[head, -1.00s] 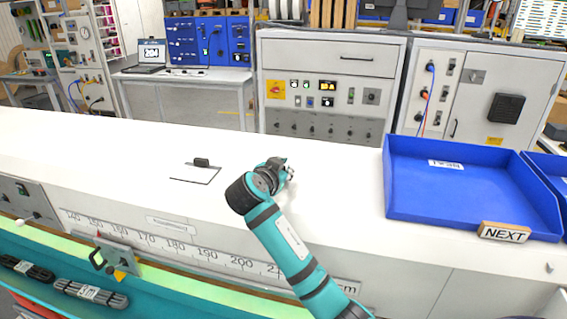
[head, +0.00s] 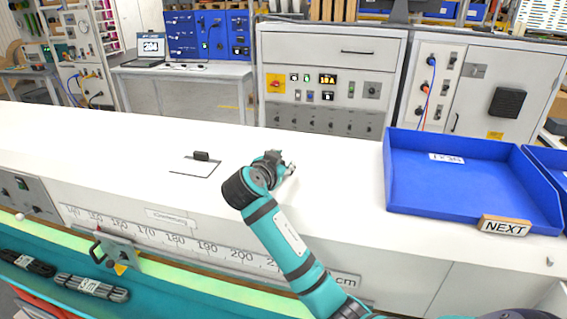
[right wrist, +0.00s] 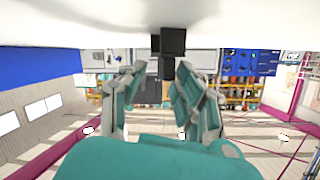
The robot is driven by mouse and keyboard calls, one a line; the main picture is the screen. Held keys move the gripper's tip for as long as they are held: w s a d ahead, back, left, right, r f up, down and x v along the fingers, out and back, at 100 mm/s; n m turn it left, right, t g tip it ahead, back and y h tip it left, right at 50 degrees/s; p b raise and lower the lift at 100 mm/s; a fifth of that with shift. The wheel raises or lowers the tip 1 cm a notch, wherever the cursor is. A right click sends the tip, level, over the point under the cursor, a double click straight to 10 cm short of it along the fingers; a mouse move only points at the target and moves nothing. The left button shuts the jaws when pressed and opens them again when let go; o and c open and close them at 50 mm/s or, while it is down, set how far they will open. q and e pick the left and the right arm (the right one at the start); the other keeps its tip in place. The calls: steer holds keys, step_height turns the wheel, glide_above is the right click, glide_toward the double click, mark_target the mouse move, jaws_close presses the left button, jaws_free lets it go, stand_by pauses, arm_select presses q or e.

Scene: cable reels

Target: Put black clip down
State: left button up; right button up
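My right gripper (head: 284,166) is low over the white counter, left of the blue tray. In the right wrist view, which is upside down, its fingers (right wrist: 159,68) are spread apart. A black clip (right wrist: 172,42) shows between and beyond the fingertips, against the white counter top. It looks close to the finger on the right; I cannot tell whether they touch. My left gripper is out of view.
The blue tray (head: 395,199) stands on the counter at the right, with a NEXT sign (head: 504,226) at its front. A scale (head: 190,243) runs along the counter front. Black cable bundles (head: 90,287) lie lower left. The counter's left part is clear.

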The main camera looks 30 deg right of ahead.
steer(key=b+v, duration=0.3)
steer(key=v, duration=0.7)
steer(key=shift+a+f, duration=0.1)
steer(key=shift+s+a+r, duration=0.25)
steer(key=shift+s+a, duration=0.05)
